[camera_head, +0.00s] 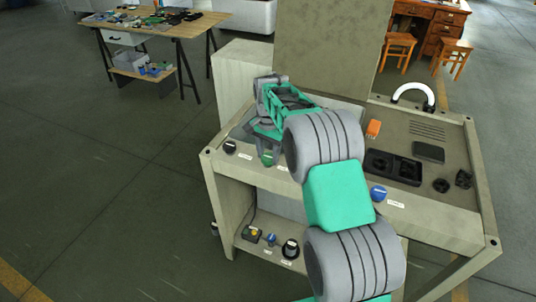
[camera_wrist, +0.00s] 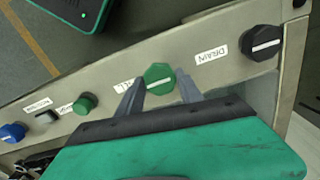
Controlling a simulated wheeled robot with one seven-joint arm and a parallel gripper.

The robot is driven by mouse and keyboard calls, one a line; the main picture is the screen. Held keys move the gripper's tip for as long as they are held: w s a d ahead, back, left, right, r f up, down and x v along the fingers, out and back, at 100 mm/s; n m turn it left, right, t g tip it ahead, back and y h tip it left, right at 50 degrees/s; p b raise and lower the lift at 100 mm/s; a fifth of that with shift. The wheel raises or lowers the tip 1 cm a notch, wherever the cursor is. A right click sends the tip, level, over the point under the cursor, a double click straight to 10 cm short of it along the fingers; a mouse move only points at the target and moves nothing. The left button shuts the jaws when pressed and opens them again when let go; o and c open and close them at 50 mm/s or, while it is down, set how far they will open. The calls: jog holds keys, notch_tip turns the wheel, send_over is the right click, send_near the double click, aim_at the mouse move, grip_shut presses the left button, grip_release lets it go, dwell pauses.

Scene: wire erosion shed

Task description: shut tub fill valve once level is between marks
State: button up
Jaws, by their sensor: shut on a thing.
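The green knob (camera_wrist: 158,76) sits on the bench's front panel in the wrist view, beside a label partly hidden by a finger, with "LL" readable. Its white line lies roughly along the panel. My gripper (camera_wrist: 160,88) has one finger on each side of this knob and is shut on it. In the head view the green knob (camera_head: 267,159) shows just below my gripper (camera_head: 268,148). The black knob (camera_wrist: 262,43), labelled DRAIN, is to its right in the wrist view, its line also along the panel. I cannot see a water level or its marks.
A tall panel (camera_head: 330,45) stands behind the bench. A lower shelf (camera_head: 240,240) holds small parts. Floor at left is clear.

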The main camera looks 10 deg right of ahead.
aim_at(268, 156)
dwell(0.3)
jog(key=o, duration=1.4)
jog(key=shift+r, duration=0.1)
notch_tip(268, 156, up, 8)
jog(key=shift+f+b, duration=0.15)
jog(key=shift+b, duration=0.4)
